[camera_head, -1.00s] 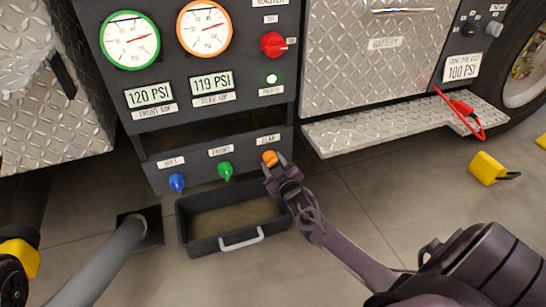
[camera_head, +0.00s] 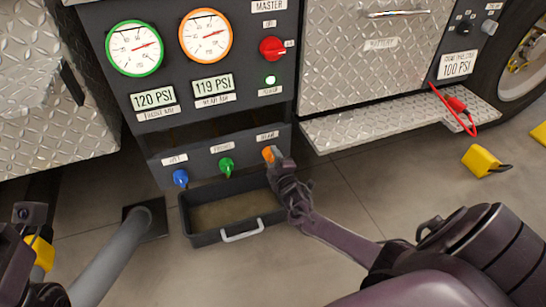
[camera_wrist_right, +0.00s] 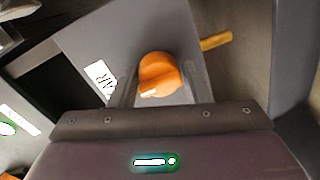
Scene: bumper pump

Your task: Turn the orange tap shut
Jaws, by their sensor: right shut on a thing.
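The orange tap (camera_head: 268,154) is on the lower front strip of the dark panel, under the REAR label. It also shows in the right wrist view (camera_wrist_right: 160,74), between the two fingers. My right gripper (camera_head: 275,156) is at the tap, shut on it, and its fingers hide part of the tap in the head view. A green tap (camera_head: 226,166) and a blue tap (camera_head: 181,178) sit to its left on the same strip. My left arm shows in part at the lower left of the head view; its fingers cannot be made out.
A black drain tray (camera_head: 207,239) with a light handle stands below the taps, close to my right gripper. Gauges and a red switch (camera_head: 272,48) are above. A metal step (camera_head: 370,130) juts out at right. A yellow chock (camera_head: 482,161) lies on the floor.

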